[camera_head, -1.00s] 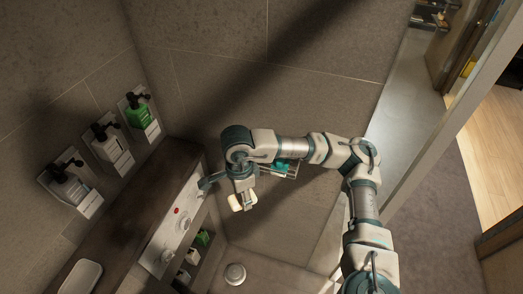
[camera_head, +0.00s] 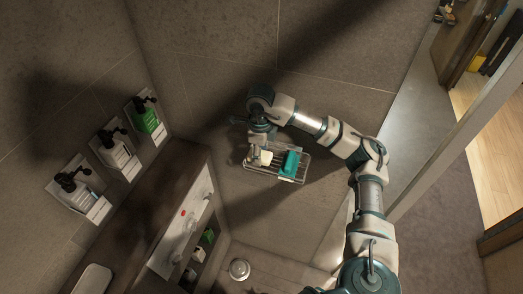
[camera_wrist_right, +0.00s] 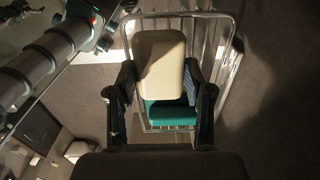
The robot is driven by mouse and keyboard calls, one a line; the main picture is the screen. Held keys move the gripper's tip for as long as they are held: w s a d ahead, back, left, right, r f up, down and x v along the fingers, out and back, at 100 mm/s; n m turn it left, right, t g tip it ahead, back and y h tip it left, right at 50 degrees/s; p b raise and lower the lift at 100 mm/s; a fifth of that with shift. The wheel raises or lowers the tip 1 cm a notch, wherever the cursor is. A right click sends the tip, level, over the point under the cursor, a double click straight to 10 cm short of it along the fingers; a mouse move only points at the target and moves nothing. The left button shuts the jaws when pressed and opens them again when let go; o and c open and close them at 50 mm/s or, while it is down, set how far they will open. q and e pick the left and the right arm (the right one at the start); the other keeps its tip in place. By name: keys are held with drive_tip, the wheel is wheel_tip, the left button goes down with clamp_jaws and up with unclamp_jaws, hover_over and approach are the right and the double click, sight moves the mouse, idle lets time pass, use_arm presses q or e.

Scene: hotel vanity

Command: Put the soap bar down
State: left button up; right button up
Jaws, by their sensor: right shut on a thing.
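My right gripper (camera_wrist_right: 160,95) is shut on a cream soap bar (camera_wrist_right: 158,60), with one finger on each side of it in the right wrist view. In the head view the soap bar (camera_head: 263,157) is at the left part of a wire rack (camera_head: 300,180) on the wall. A teal item (camera_head: 290,164) lies in the rack to the right of the soap; it also shows partly behind the soap in the right wrist view (camera_wrist_right: 170,113). I cannot tell whether the soap touches the rack. My left gripper is not in view.
Several pump bottles stand in wall holders at the left, among them a green one (camera_head: 147,121) and a white one (camera_head: 117,155). A dark ledge (camera_head: 150,200) with a control panel (camera_head: 187,225) is at lower left. A round drain (camera_head: 239,269) is in the floor.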

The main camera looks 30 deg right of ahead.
sight(262, 155)
drive_tip(key=shift+w+d+f, duration=0.1)
drive_tip(key=shift+w+d, duration=0.65)
drive_tip(key=shift+w, duration=0.05)
drive_tip(key=shift+d+f, duration=0.1)
drive_tip(key=shift+f, duration=0.15)
wheel_tip(262, 155, down, 3)
drive_tip(key=shift+r+p, duration=0.1)
drive_tip(key=shift+p, duration=0.6)
drive_tip(key=shift+f, duration=0.2)
drive_tip(key=shift+f, duration=0.15)
drive_tip(key=o, duration=1)
drive_tip(key=shift+o, duration=0.2)
